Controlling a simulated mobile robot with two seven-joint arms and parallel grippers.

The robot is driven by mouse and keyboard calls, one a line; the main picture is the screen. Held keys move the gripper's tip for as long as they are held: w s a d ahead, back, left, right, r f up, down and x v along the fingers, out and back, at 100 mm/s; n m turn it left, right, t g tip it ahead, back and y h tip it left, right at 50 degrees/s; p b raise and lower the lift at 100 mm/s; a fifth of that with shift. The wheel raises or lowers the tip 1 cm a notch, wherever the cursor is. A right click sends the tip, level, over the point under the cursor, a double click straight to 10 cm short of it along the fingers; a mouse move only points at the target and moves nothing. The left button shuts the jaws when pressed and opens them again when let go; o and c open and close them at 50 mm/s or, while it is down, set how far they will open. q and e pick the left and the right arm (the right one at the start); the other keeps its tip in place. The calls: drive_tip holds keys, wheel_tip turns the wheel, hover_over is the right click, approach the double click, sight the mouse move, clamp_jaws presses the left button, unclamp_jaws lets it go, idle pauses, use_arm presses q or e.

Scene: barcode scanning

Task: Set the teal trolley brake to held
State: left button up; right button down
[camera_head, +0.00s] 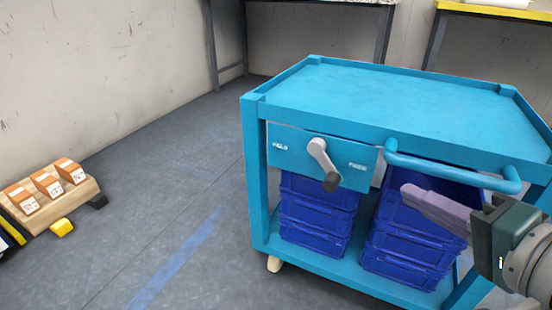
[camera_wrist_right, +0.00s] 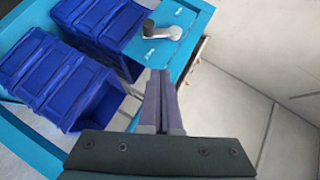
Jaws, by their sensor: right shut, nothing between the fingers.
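The teal trolley (camera_head: 400,95) stands at the right in the head view. Its front panel (camera_head: 285,160) has a label that reads HELD at the left and one at the right that looks like FREE. The grey brake lever (camera_head: 321,158) hangs from its pivot down and slightly right, ending in a dark knob (camera_head: 331,182). The lever also shows at the top of the right wrist view (camera_wrist_right: 160,32). My right gripper (camera_head: 408,190) is shut and empty, right of the lever and apart from it, in front of the blue crates. My left gripper is out of view.
The trolley's teal handle bar (camera_head: 450,173) sticks out above my right gripper. Stacked blue crates (camera_head: 318,222) fill the lower shelf. A wooden block with small orange-and-white boxes (camera_head: 48,184) lies at the far left.

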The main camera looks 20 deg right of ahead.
use_arm(q)
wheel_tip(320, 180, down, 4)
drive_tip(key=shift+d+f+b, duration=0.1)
drive_tip(key=shift+b, duration=1.1)
use_arm(e)
drive_tip(key=f, duration=0.2)
drive_tip(key=d+f+m, duration=0.1)
drive_tip(key=shift+d+f+h, duration=0.15)
drive_tip(key=shift+f+h, duration=0.2)
drive_tip(key=shift+h, duration=0.05)
drive_tip(key=b, duration=0.6)
approach(339, 180)
drive_tip(key=w+d, duration=0.3)
drive_tip(key=shift+w+a+f+b, duration=0.7)
drive_tip(key=shift+w+a+f, duration=0.3)
drive_tip(key=shift+w, duration=0.25)
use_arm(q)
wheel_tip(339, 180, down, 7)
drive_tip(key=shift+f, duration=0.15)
use_arm(e)
drive_tip(key=shift+w, duration=0.1)
drive_tip(key=shift+r, duration=0.1)
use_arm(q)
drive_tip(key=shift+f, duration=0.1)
